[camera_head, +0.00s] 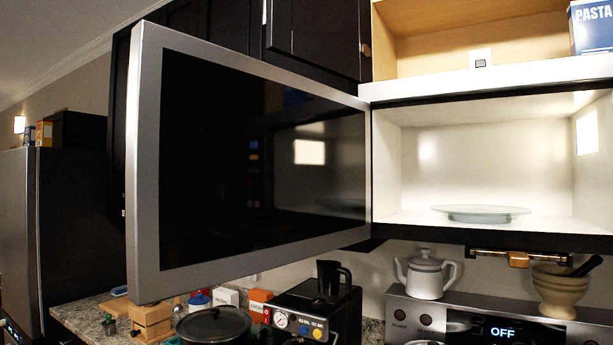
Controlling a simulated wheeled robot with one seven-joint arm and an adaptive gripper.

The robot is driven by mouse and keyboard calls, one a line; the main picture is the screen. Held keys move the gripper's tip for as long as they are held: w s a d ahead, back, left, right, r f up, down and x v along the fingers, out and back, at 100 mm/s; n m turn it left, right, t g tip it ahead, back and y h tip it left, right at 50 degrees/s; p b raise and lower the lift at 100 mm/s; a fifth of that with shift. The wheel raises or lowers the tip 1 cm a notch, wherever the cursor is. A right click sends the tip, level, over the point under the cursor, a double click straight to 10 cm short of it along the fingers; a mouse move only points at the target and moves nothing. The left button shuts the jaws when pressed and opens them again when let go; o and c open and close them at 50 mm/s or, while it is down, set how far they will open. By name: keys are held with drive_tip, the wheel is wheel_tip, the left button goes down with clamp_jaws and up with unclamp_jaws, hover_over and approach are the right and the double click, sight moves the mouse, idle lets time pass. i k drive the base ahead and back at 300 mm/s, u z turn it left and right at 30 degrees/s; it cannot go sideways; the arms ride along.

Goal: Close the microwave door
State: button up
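The microwave door (250,150) stands wide open and swings out toward me on the left. It has a silver frame around a dark glass panel, and its hinge side meets the microwave at about the middle of the view. The microwave cavity (460,160) is lit and white inside, with a round glass turntable plate (481,213) on its floor and nothing on the plate. The right side of the microwave is cut off by the picture edge. My gripper is not in view.
An open shelf above holds a pasta box (591,27). A dark fridge (55,230) stands left.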

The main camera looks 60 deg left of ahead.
sight(238, 166)
drive_tip(key=z, duration=2)
drive_tip(key=k, duration=1.8)
drive_tip(key=u, duration=2.4)
drive_tip(key=i, duration=0.5)
drive_tip(key=z, duration=0.35)
drive_tip(key=k, duration=1.5)
drive_tip(key=u, duration=0.2)
